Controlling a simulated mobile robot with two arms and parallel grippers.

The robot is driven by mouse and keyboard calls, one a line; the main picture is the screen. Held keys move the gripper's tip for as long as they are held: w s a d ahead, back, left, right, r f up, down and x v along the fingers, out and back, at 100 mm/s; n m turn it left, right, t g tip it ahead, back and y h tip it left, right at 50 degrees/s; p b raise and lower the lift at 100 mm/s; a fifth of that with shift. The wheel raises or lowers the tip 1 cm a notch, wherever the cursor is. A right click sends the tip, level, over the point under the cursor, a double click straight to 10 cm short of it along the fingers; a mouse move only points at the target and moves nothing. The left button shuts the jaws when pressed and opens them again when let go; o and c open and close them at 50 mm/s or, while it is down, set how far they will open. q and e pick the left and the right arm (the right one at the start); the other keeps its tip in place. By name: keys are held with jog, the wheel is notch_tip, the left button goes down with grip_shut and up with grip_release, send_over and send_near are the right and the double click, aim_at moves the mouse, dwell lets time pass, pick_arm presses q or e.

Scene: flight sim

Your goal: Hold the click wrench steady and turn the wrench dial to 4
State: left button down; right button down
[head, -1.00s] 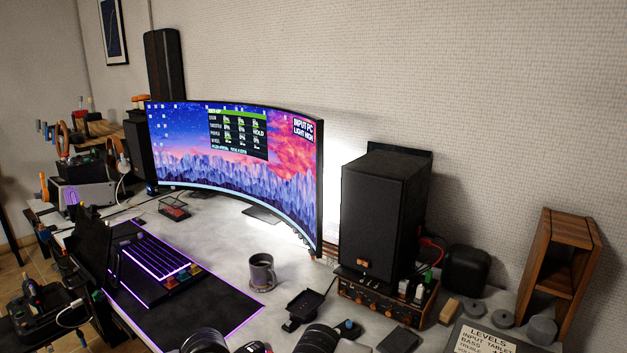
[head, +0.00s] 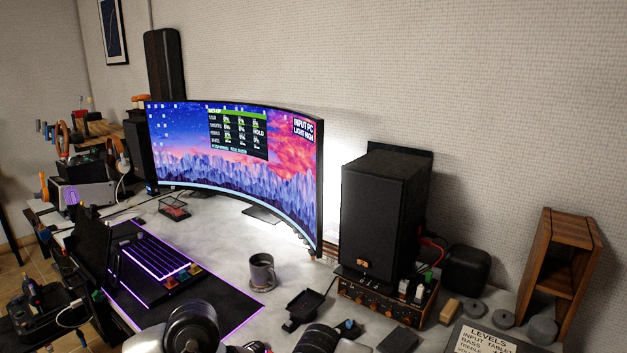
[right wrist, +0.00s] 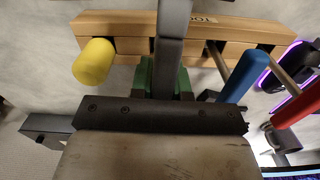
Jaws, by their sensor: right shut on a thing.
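In the right wrist view my right gripper (right wrist: 165,82) has green fingers shut on a dark grey bar (right wrist: 173,30). The bar runs up past the wooden rack and out of the top of the picture. It looks like the click wrench, but I see only part of it. No wrench dial or numbers can be made out. In the head view neither gripper can be made out; dark rounded parts, probably my arms, show at the bottom edge. My left gripper is not in view.
A wooden tool rack (right wrist: 125,25) is close to my right gripper, with a yellow handle (right wrist: 94,62), a blue handle (right wrist: 245,75) and a red handle (right wrist: 297,106). The desk holds a curved monitor (head: 240,160), black speaker (head: 383,215), mug (head: 261,272) and keyboard (head: 150,265).

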jog(key=c, duration=1)
grip_release()
jog(key=shift+d, duration=0.1)
